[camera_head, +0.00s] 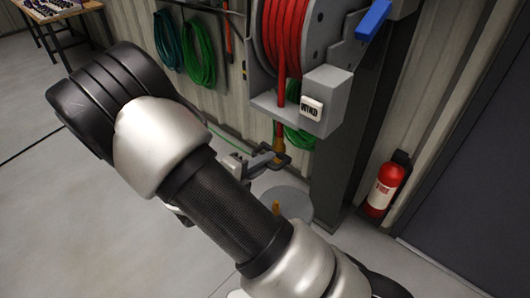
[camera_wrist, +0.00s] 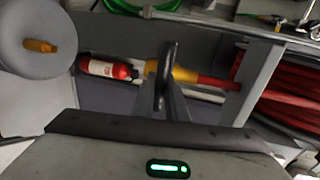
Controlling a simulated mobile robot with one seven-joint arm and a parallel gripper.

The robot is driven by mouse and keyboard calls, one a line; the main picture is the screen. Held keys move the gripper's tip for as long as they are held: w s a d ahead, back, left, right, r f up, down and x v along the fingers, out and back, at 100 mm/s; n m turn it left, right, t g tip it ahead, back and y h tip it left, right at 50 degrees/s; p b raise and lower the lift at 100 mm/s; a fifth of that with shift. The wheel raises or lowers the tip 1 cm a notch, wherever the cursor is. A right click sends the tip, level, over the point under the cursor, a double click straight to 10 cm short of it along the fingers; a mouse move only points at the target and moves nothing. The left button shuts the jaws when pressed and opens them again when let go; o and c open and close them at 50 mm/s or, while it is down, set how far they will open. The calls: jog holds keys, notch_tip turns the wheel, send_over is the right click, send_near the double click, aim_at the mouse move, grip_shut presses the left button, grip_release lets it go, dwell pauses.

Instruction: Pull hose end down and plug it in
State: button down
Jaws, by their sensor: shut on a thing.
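The red hose (camera_head: 281,92) hangs from the reel (camera_head: 325,30) through the grey box below it. Its yellow-orange end (camera_head: 278,133) points down. My gripper (camera_head: 270,157) is shut on this hose end. In the wrist view, my gripper (camera_wrist: 166,78) crosses the yellow end (camera_wrist: 186,74), with the red hose (camera_wrist: 222,83) running right; the fingers hide part of the end. A small orange-yellow fitting (camera_head: 276,208) stands on a round grey base (camera_head: 296,199), below and apart from the hose end. It also shows in the wrist view (camera_wrist: 40,46).
A grey post (camera_head: 352,140) stands right of the hose, with a WIND button (camera_head: 311,108) on the reel's box. A red fire extinguisher (camera_head: 384,188) stands by the wall. Green hoses (camera_head: 198,50) hang on the left wall. The floor at left is clear.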

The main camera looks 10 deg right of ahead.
notch_tip(320, 180, down, 24)
jog(key=b, duration=0.9)
jog(key=shift+r, duration=0.2)
jog(key=shift+s, duration=0.1)
jog(key=c, duration=1.8)
grip_release()
jog(key=shift+r, duration=0.15)
jog(key=shift+o, duration=0.2)
jog(key=shift+a, duration=0.1)
jog(key=p+v, duration=0.2)
jog(key=v, duration=1.5)
jog(key=shift+a+r, duration=0.15)
